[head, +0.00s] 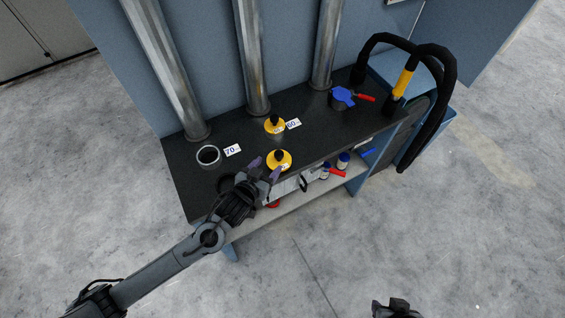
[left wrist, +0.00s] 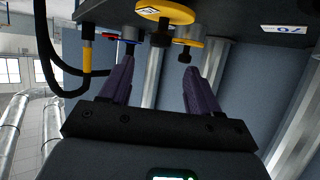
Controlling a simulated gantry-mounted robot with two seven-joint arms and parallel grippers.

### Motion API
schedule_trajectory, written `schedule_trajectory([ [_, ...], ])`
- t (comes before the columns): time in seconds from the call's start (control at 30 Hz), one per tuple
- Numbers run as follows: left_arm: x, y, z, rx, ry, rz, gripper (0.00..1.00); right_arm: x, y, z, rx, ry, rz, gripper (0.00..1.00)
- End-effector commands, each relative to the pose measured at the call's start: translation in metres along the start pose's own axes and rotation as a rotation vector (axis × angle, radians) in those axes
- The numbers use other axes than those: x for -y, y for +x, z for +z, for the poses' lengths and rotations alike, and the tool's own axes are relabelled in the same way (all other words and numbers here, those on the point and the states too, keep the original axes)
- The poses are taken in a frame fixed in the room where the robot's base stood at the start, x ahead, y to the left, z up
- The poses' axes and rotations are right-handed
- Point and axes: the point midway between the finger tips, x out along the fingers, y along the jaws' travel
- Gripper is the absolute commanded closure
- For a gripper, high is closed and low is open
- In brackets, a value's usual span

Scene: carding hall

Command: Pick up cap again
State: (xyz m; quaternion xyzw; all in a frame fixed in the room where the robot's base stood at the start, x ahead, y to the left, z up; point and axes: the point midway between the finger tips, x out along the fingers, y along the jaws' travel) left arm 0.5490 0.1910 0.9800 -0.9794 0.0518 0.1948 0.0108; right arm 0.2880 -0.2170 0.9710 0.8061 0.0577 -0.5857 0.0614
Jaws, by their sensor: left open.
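A yellow cap with a black knob (head: 280,160) sits near the front edge of the dark bench top in the head view. A second yellow cap with a black knob (head: 274,125) sits behind it, beside the "60" card. My left gripper (head: 265,169) is open and empty at the front edge, just left of the nearer cap and apart from it. In the left wrist view, the gripper (left wrist: 158,68) has its fingers spread, with a yellow cap (left wrist: 165,12) beyond the tips. Part of my right gripper (head: 396,309) shows at the bottom edge; its jaws are unclear.
The dark bench top (head: 185,180) holds an open round port (head: 208,156) by a "70" card (head: 232,150). A blue cap (head: 343,96) and black hoses (head: 440,75) stand at right. Metal pipes (head: 252,60) rise behind. A lower shelf (head: 262,218) holds small items.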

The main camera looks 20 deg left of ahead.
Motion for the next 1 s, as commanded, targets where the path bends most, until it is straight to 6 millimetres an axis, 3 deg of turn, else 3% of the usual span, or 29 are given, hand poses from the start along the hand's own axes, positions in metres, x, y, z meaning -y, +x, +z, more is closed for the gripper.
schedule_trajectory([
  [0.2, 0.000, 0.031, -0.001, -0.001, 0.000, -0.001, 0.38, -0.001, 0.001, 0.000, -0.002, -0.001, 0.002, 0.66],
  [0.53, 0.000, 0.051, 0.000, 0.000, 0.001, 0.001, 0.38, -0.001, 0.003, 0.001, 0.000, -0.003, 0.003, 0.66],
  [0.8, 0.001, 0.085, 0.003, -0.001, -0.001, -0.001, 0.38, -0.001, 0.005, 0.003, 0.003, -0.003, 0.003, 0.66],
  [1.0, 0.001, 0.096, 0.004, 0.000, 0.000, 0.001, 0.38, -0.001, 0.005, 0.003, 0.003, -0.003, 0.003, 0.66],
])
